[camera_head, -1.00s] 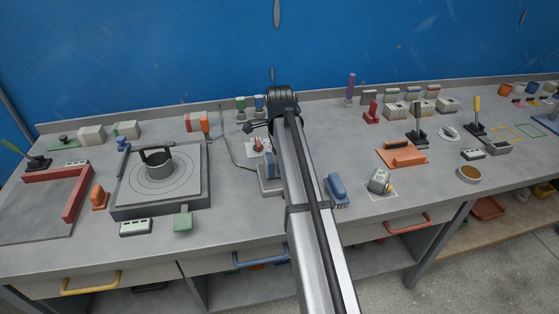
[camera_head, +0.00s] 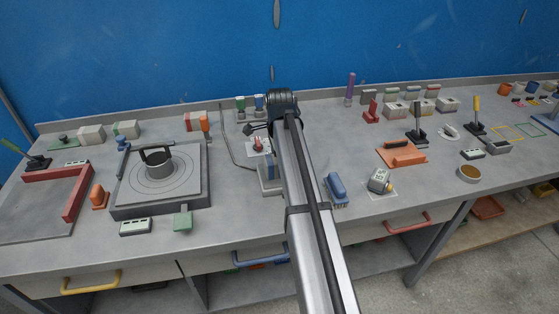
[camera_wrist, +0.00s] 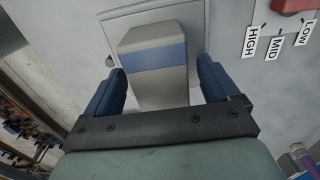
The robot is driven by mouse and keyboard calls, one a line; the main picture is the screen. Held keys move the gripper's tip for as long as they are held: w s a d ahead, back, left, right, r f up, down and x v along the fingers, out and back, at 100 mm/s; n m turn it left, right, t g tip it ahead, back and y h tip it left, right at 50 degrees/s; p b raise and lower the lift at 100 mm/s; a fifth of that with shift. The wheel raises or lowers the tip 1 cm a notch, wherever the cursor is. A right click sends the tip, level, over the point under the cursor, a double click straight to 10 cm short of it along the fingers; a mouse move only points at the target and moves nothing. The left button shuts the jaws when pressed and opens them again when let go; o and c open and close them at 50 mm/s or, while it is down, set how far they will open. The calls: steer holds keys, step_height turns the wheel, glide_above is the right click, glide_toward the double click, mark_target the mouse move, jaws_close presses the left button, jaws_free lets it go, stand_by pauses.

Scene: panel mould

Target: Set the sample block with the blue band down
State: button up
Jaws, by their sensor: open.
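The sample block (camera_wrist: 157,85) is pale grey with a blue band (camera_wrist: 155,57) around it. In the wrist view it stands between the two blue fingers of my gripper (camera_wrist: 163,72), which is open, with a finger on either side. A narrow gap shows on the right; I cannot tell whether the left finger touches. The block's lower part is hidden behind the gripper's dark bar. A light grey plate (camera_wrist: 196,22) lies beyond and under it. In the head view the block (camera_head: 269,172) is partly hidden by my arm, and the fingers are not visible.
A red knob (camera_head: 258,144) with HIGH, MID and LOW labels (camera_wrist: 274,43) sits close behind the block. A blue-backed brush (camera_head: 336,188) lies right of my arm. A round-plate device (camera_head: 160,178) stands to the left.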

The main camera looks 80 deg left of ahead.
step_height(320, 180, up, 12)
steer(key=shift+r, duration=0.15)
stand_by(0.4)
steer(key=shift+w, duration=0.1)
